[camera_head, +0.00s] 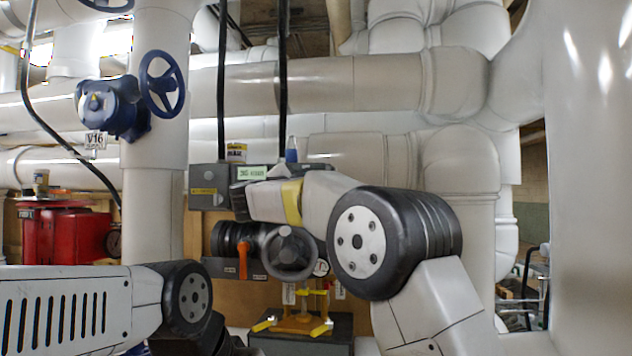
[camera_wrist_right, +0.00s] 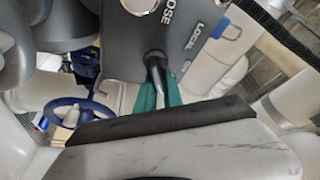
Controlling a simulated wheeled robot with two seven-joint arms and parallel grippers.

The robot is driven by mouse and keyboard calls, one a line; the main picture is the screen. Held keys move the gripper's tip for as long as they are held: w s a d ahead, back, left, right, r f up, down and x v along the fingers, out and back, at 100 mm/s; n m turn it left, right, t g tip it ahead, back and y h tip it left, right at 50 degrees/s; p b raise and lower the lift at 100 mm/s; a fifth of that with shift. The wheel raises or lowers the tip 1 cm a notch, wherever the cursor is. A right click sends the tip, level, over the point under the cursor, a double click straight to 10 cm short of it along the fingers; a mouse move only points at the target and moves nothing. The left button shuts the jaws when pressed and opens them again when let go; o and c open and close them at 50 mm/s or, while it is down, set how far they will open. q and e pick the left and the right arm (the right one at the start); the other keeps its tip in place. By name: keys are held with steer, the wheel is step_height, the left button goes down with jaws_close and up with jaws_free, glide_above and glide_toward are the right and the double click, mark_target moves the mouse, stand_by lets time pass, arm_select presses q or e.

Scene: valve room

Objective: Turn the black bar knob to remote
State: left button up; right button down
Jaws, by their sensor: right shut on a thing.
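The black bar knob (camera_wrist_right: 155,60) stands out from a grey panel (camera_wrist_right: 190,35) in the right wrist view. Lettering ending in "OSE" is above it and "LOCAL" is to its right. My right gripper (camera_wrist_right: 159,92), with teal finger pads, is shut on the knob. I cannot tell which mark the knob points at. In the head view the right gripper (camera_head: 240,201) is at the front of the grey control box (camera_head: 208,186), and my wrist hides the knob. My left forearm enters at lower left, and its gripper is out of the picture.
A grey handwheel (camera_head: 290,252) and an orange lever (camera_head: 243,260) sit just below the right wrist. A yellow fixture (camera_head: 300,324) stands lower down. A blue valve wheel (camera_head: 162,84) is at upper left, and a red machine (camera_head: 70,236) is at left. Large pale pipes fill the back.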

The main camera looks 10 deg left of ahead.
stand_by(0.5)
steer(key=c, duration=1.5)
jaws_free()
steer(key=shift+s, duration=0.1)
steer(key=v, duration=0.7)
steer(key=shift+s+a+f, duration=0.15)
steer(key=shift+s+a, duration=0.05)
steer(key=shift+s, duration=0.05)
steer(key=shift+d, duration=0.1)
